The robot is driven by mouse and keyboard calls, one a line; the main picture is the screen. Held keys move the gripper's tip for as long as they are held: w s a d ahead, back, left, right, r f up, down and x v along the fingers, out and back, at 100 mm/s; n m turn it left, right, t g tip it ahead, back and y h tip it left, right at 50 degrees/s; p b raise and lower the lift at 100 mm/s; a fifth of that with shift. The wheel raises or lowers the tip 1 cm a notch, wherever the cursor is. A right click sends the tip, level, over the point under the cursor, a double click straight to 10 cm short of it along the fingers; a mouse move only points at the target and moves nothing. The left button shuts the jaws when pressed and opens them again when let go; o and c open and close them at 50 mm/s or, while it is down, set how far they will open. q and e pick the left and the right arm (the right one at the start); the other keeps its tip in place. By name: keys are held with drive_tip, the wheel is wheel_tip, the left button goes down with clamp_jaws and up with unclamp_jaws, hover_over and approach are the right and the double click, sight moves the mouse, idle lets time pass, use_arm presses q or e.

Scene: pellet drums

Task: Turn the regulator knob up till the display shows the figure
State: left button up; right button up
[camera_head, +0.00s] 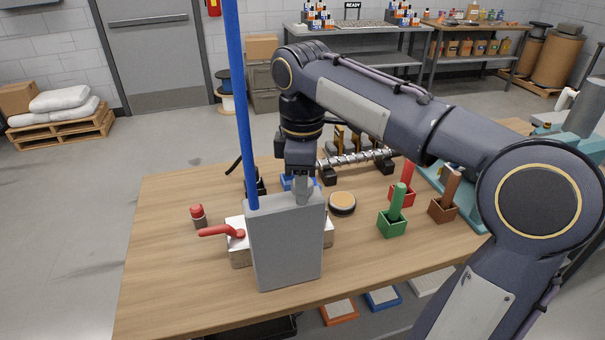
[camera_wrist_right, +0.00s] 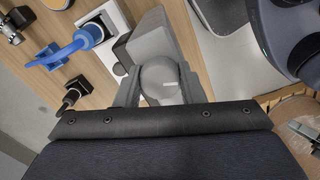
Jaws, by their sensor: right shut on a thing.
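A tall grey box (camera_head: 286,245) stands on the wooden table, with a plain grey side towards the head camera. My right gripper (camera_head: 302,188) points down at the top of this box. In the right wrist view the gripper (camera_wrist_right: 160,88) is shut on a rounded grey knob (camera_wrist_right: 165,72) with a short white mark, with one finger on each side. The grey box (camera_wrist_right: 150,36) lies just beyond the knob in that view. No display or figure can be seen in either view. My left gripper is not in view.
A blue upright pole (camera_head: 240,100) rises beside the box. A red-handled valve (camera_head: 222,231) is left of it, and a red-capped piece (camera_head: 198,216) further left. A round tin (camera_head: 342,203) and green holder (camera_head: 392,223) stand to the right. The table's front left is clear.

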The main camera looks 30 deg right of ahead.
drive_tip(key=m+p, duration=0.2)
drive_tip(key=m, duration=0.2)
drive_tip(key=shift+r+m, duration=0.15)
drive_tip(key=shift+m, duration=0.15)
drive_tip(key=shift+m+p, duration=0.65)
drive_tip(key=shift+m, duration=0.95)
drive_tip(key=o, duration=1)
wheel_tip(320, 180, up, 8)
drive_tip(key=shift+f, duration=0.2)
